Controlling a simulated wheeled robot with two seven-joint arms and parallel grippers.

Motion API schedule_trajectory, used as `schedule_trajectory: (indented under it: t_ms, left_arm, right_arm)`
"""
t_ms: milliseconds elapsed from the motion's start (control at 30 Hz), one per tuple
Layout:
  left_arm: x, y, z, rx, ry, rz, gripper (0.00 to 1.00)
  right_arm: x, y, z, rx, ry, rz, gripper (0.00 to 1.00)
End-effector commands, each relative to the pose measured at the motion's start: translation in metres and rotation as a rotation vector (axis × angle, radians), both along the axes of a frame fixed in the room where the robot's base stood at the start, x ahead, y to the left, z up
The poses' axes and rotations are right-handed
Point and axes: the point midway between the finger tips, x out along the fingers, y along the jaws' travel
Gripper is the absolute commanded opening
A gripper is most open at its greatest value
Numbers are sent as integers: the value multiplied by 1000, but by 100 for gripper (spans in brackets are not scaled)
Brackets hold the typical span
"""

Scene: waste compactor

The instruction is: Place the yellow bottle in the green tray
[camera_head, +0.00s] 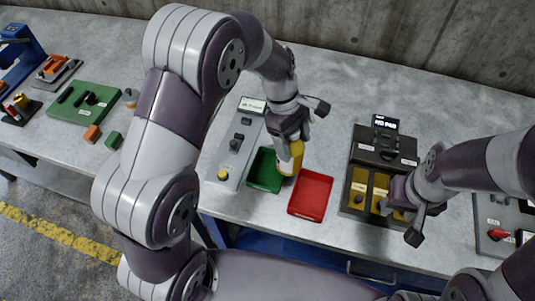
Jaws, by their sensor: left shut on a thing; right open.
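The yellow bottle (291,158) has a pale lower end and hangs below my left gripper (288,137). My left gripper is shut on the bottle. The bottle is over the right edge of the green tray (264,172); I cannot tell whether it touches the tray. The green tray lies on the bench, left of the red tray (311,196). My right gripper (412,214) is open, at the front right of a black and yellow box, away from the trays.
A grey panel with a yellow button (223,174) lies left of the green tray. The black and yellow box (375,180) stands right of the red tray. A green board (86,103) and small blocks lie at the left. A concrete wall is behind the bench.

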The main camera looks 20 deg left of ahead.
Motion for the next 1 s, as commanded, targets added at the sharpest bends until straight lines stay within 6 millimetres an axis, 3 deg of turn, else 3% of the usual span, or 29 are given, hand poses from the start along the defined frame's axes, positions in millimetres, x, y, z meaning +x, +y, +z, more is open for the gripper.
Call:
schedule_trajectory:
  t_ms: [100,267,533,900,933,1000]
  left_arm:
    - [8,33,-17,0,3,8,10]
    - [14,55,-32,0,-1,4,10]
    - [14,58,-72,0,0,2,10]
    - [15,58,-79,0,-2,3,10]
    - [15,58,-79,0,-2,2,76]
    - [15,58,-79,0,-2,2,95]
  right_arm:
    - [0,0,10,0,0,0,43]
    - [0,0,13,0,0,0,43]
    - [0,0,22,0,0,0,43]
    - [0,0,19,0,0,0,43]
    - [0,0,20,0,0,0,43]
    - [0,0,20,0,0,0,43]
